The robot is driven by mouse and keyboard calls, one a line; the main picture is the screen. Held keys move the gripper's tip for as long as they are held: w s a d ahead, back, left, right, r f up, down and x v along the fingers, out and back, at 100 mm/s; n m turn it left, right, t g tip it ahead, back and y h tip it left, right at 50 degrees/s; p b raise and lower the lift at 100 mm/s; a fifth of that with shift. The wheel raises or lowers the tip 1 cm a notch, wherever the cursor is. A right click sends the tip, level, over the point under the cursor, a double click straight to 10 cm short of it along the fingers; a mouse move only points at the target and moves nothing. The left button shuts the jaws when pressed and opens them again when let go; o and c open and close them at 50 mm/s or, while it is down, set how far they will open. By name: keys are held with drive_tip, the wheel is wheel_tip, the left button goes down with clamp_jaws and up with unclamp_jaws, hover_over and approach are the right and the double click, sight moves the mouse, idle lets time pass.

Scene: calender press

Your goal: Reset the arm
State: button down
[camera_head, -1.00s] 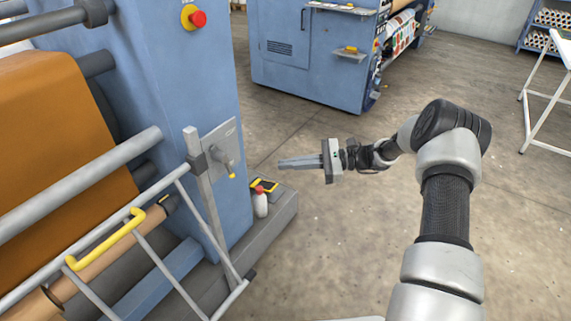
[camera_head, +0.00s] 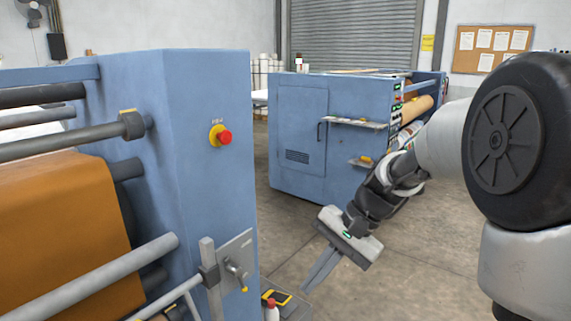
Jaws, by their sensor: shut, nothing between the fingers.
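My gripper (camera_head: 318,270) is on my arm in the middle of the picture, pointing down and to the left. Its two long fingers lie together with nothing between them. It hangs in front of the floor gap between the two blue machines, and nothing shows it touching anything. My arm reaches in from the right edge and its upper joint is large and close to the camera.
The near blue press (camera_head: 190,150) with an orange roll (camera_head: 60,225) and red stop button (camera_head: 224,137) fills the left. A bottle (camera_head: 271,311) and a yellow-black device (camera_head: 277,297) sit by its base. A second blue machine (camera_head: 300,125) stands behind. Concrete floor (camera_head: 420,270) is open at right.

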drive_tip(key=s+d+r+n+t+h, duration=0.3)
drive_tip(key=s+d+r, duration=0.1)
drive_tip(key=s, duration=0.4)
drive_tip(key=s+d+r+n+t+h, duration=0.3)
drive_tip(key=s+d+n, duration=0.1)
drive_tip(key=s, duration=0.5)
wheel_tip(320, 180, up, 20)
drive_tip(key=p, duration=2)
drive_tip(key=w+a+f+y+b, duration=0.2)
drive_tip(key=w+a+f+b, duration=0.4)
drive_tip(key=w+f, duration=0.5)
drive_tip(key=w+a+f+y+b, duration=0.1)
drive_tip(key=w+a+f+b, duration=0.3)
drive_tip(key=w+f+b, duration=0.6)
drive_tip(key=w+a+f+y+b, duration=0.2)
drive_tip(key=w+a+f+b, duration=0.25)
drive_tip(key=w+f, duration=0.65)
drive_tip(key=w+a+f, duration=0.1)
drive_tip(key=a+f, duration=0.7)
drive_tip(key=f, duration=0.2)
drive_tip(key=shift+w+f+n, duration=0.15)
drive_tip(key=shift+f+n, duration=0.05)
drive_tip(key=shift+n, duration=0.1)
drive_tip(key=shift+a, duration=0.1)
